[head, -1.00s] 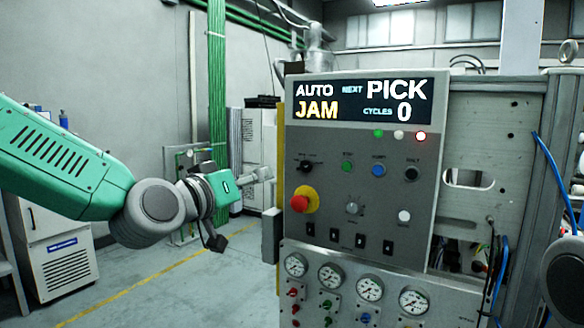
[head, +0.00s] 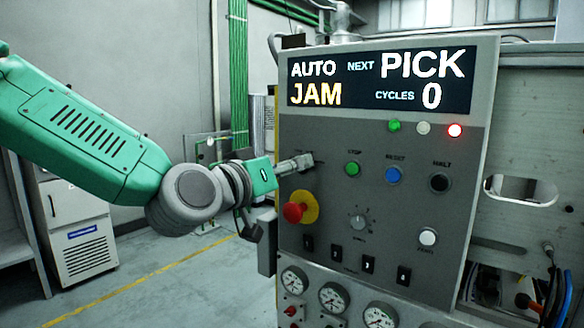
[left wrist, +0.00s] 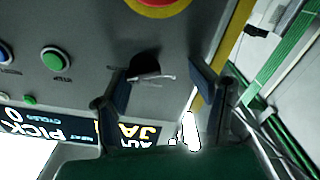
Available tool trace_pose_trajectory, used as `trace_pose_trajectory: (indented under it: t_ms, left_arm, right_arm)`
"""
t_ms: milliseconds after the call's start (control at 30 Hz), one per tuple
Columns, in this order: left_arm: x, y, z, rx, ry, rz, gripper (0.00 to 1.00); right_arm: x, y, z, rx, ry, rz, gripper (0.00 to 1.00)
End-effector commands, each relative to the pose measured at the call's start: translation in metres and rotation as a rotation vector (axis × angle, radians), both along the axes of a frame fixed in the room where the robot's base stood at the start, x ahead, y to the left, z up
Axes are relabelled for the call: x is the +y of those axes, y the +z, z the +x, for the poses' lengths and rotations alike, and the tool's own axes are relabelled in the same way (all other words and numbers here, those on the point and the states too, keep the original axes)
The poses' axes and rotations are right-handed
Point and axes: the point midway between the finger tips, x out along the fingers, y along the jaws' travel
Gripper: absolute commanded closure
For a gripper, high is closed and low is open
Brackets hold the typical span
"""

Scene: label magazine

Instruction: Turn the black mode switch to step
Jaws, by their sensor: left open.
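The black mode switch (left wrist: 145,66) shows on the grey panel in the left wrist view, with a pale bar across its front. My left gripper (left wrist: 163,80) is open, with one finger to each side of the switch; I cannot tell whether either touches it. In the head view my left gripper (head: 305,161) is at the panel's upper left and hides the switch. The display (head: 375,80) reads AUTO, JAM, NEXT PICK and CYCLES 0. My right gripper is not in view.
The red emergency knob (head: 295,212) on its yellow ring sticks out just below my left gripper. Green (head: 352,169), blue (head: 393,175) and black (head: 439,182) buttons lie to its right. A small grey dial (head: 357,222) and gauges (head: 333,298) are lower down.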

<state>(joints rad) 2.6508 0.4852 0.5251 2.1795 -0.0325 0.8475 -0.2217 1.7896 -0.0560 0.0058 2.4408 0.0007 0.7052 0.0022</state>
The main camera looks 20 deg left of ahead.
Motion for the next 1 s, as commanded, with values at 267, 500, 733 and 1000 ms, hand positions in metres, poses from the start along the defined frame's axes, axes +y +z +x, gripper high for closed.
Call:
trace_pose_trajectory:
  t_ms: [267, 500, 733, 1000]
  left_arm:
    - [-0.0013, -0.0008, 0.0013, 0.001, -0.004, 0.002, 0.99]
    - [0.0002, -0.0008, 0.0003, 0.002, -0.004, -0.005, 1.0]
    - [0.0017, -0.0015, 0.0003, 0.024, -0.002, -0.067, 1.0]
    - [0.0023, -0.0027, 0.0005, 0.09, -0.003, -0.246, 1.0]
  right_arm:
    - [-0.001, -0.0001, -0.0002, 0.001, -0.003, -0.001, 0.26]
    - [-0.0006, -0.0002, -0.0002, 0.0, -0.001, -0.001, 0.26]
    - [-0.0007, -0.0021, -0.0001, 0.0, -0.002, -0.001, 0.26]
    - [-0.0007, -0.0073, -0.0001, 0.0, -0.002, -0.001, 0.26]
